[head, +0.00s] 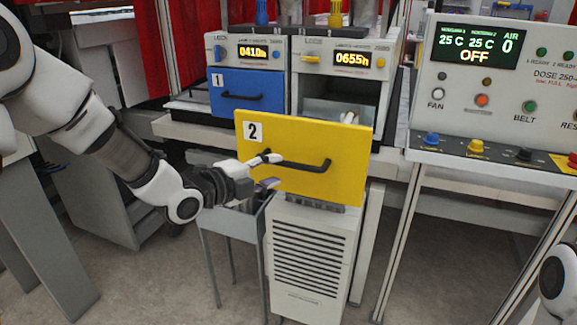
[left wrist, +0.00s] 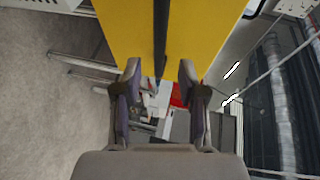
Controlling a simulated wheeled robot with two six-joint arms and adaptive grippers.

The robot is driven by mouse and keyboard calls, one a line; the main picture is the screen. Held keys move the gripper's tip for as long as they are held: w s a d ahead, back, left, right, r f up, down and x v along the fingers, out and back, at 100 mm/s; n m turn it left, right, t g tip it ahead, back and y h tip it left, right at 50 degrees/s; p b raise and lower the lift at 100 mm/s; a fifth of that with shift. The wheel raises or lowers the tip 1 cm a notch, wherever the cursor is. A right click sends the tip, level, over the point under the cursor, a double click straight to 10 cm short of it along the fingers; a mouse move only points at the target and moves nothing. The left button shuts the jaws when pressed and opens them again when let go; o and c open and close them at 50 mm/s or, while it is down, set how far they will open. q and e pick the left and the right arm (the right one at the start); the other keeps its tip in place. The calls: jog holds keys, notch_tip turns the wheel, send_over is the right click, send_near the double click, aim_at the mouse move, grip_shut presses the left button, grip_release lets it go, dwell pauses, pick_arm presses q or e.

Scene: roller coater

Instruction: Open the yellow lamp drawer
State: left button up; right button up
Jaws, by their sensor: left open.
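The yellow lamp drawer (head: 300,185), marked 2, stands out from the right-hand lamp unit, with a gap and part of its inside showing behind its front. Its black bar handle (head: 308,166) runs across the front. My left gripper (head: 268,171) is open at the handle's left end, one finger above the bar's level and one below. In the left wrist view, the dark handle (left wrist: 160,35) lines up with the gap between the open fingers (left wrist: 160,72), with clear space on both sides. The yellow front (left wrist: 205,25) fills the top. My right gripper is not in view.
The blue drawer (head: 246,92), marked 1, sits to the left, with a display above it. A control panel (head: 490,85) with buttons stands at the right. A white vented cabinet (head: 310,260) is below the yellow drawer. Grey floor is free in front.

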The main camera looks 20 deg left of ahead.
pick_arm(q)
jog(key=v, duration=0.4)
jog(key=shift+s+a, duration=0.1)
jog(key=shift+s, duration=0.15)
